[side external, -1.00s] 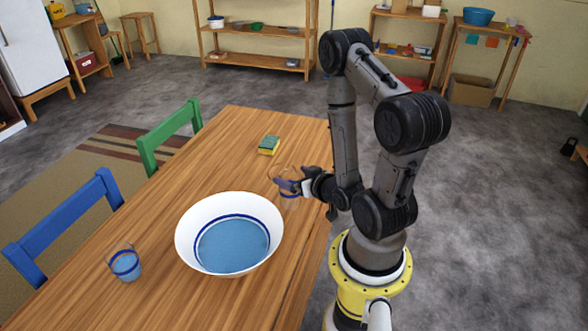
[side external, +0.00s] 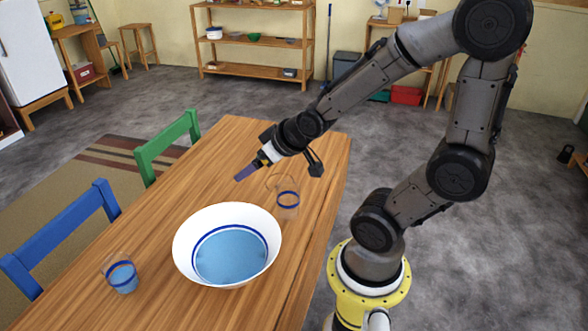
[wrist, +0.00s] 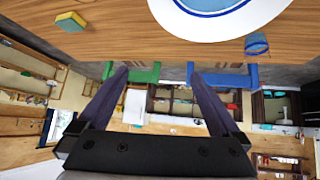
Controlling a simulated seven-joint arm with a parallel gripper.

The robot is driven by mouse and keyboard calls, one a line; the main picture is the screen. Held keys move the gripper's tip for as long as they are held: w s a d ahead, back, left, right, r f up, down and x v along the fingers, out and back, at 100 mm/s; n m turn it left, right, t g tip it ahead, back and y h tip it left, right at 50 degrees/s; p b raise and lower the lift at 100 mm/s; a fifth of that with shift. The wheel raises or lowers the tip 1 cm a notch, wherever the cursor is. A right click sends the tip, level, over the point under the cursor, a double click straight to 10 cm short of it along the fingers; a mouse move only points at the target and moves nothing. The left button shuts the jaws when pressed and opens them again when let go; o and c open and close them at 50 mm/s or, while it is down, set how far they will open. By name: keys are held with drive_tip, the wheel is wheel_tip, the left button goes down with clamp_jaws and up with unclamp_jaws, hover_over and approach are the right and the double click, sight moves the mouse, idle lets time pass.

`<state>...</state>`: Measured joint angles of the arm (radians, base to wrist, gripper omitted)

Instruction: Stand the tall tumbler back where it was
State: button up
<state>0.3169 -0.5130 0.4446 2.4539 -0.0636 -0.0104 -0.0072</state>
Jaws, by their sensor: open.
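The tall clear tumbler with a blue band (side external: 288,205) stands upright on the wooden table, behind and right of the bowl in the side view. My gripper (side external: 241,174) is above the table, left of the tumbler and apart from it. In the wrist view my gripper (wrist: 160,88) shows two spread fingers with nothing between them. The tumbler does not show in the wrist view.
A large white bowl (side external: 188,252) with blue inside stands mid-table; it also shows in the wrist view (wrist: 175,22). A second glass (side external: 122,276) stands at its left. A sponge (wrist: 70,22) lies on the table. Green (side external: 165,145) and blue (side external: 62,238) chairs line the far side.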

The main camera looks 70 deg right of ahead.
drive_tip(key=s+a+r+n+g+y, duration=0.2)
drive_tip(key=s+a+r, duration=0.5)
drive_tip(key=s, duration=0.5)
drive_tip(key=shift+a+r+n+g+y, duration=0.25)
drive_tip(key=shift+a+n+g+y, duration=0.15)
drive_tip(key=shift+a, duration=0.75)
